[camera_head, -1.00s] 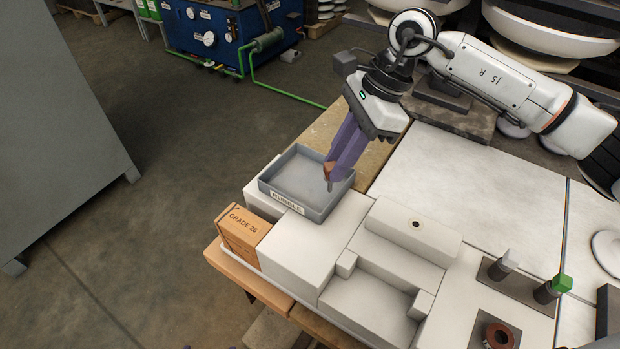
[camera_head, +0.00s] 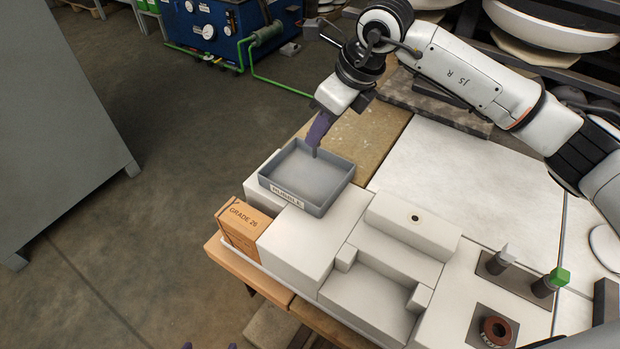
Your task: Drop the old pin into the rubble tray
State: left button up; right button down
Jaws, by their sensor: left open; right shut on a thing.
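The rubble tray (camera_head: 345,185) is a shallow grey box labelled RUBBLE, standing on white blocks left of the table's middle. Its visible floor looks empty. My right gripper (camera_head: 317,142) reaches down over the tray's far edge, its purple fingers shut on the old pin (camera_head: 315,153). Only a short grey end of the pin shows below the fingers; the rest is hidden. I cannot tell whether the pin touches the tray. Just the purple fingertips of my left gripper (camera_head: 210,346) show at the bottom edge, apart and with nothing seen between them.
A GRADE 26 carton (camera_head: 243,228) stands just left of the tray. A white stepped block (camera_head: 412,228) with a hole is to its right.

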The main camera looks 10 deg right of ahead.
aim_at(320, 143)
jog(key=shift+f+b, duration=0.75)
jog(key=shift+f, duration=1.15)
jog(key=c, duration=1.5)
grip_release()
jog(key=shift+c, duration=0.2)
jog(key=v, duration=1)
jog(key=shift+r, duration=0.2)
jog(key=shift+s, duration=0.1)
